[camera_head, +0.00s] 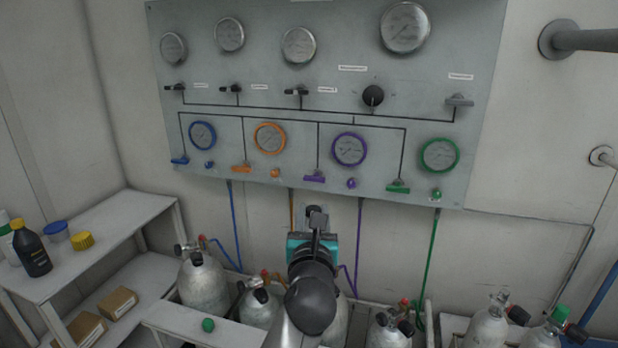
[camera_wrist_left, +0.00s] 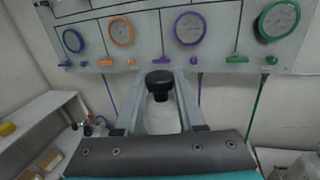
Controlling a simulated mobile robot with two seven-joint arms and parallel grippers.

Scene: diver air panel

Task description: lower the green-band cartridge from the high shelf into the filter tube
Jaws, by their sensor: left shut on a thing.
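My left gripper (camera_head: 317,222) is in the middle of the head view, in front of the wall below the gauge panel. In the left wrist view its two fingers (camera_wrist_left: 161,118) are shut on a pale, whitish cartridge (camera_wrist_left: 161,117) with a black cap. The cartridge looks upright, held clear of the wall. No green band shows on it; its lower part is hidden by the gripper body. In the head view only a small dark top (camera_head: 314,212) shows at the fingers. I cannot pick out the filter tube. My right gripper is not in view.
Grey cylinders (camera_head: 203,278) stand below the gauge panel (camera_head: 330,110). A green knob (camera_head: 208,325) is on the front ledge. Coloured hoses hang down.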

